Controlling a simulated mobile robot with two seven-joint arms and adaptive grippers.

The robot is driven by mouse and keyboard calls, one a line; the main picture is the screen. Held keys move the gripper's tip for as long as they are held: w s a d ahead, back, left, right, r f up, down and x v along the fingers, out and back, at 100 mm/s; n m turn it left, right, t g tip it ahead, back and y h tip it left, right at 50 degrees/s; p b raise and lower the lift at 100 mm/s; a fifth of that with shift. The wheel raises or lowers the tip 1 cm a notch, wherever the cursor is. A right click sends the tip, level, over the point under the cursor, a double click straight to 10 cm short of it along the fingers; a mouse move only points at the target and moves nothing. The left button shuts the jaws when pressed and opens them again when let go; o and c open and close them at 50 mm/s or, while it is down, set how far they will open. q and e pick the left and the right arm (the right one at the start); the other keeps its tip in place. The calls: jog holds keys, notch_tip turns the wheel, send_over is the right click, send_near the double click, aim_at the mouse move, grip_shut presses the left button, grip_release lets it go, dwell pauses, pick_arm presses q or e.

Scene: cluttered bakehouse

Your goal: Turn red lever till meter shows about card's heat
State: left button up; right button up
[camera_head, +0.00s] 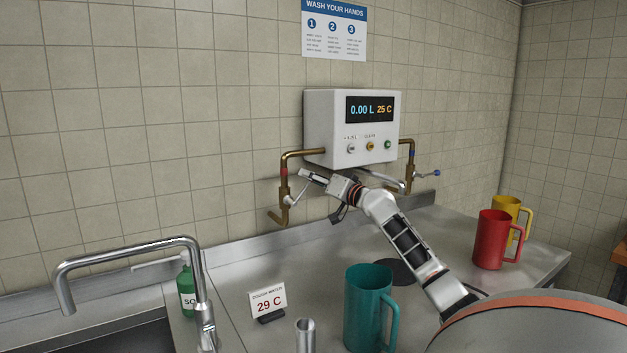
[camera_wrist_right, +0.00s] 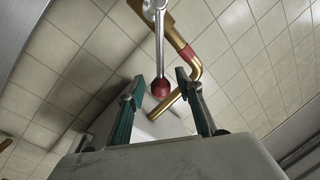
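The white meter box (camera_head: 337,152) on the wall reads 0.00 L and 25 C. The dough water card (camera_head: 268,302) on the counter reads 29 C. The red-banded pipe (camera_head: 284,172) at the left of the box carries the red lever (camera_head: 297,197); its metal rod shows beside my gripper. In the right wrist view, the lever's red ball knob (camera_wrist_right: 161,87) sits between my fingertips, with gaps on both sides. My right gripper (camera_head: 308,178) is open around the knob; it also shows in the wrist view (camera_wrist_right: 160,78). My left gripper is out of view.
A blue-knobbed lever (camera_head: 427,173) is on the right pipe. A teal jug (camera_head: 367,308) stands in front of my right arm. Red (camera_head: 491,240) and yellow (camera_head: 509,212) jugs stand at right. A tap (camera_head: 130,250), green bottle (camera_head: 186,292) and metal cup (camera_head: 305,335) are nearer.

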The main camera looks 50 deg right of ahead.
jog(key=s+a, duration=0.1)
jog(key=s, duration=1.1)
jog(key=shift+a+f, duration=0.25)
jog(key=shift+f, duration=0.15)
jog(key=shift+w, duration=0.1)
dwell(1.0)
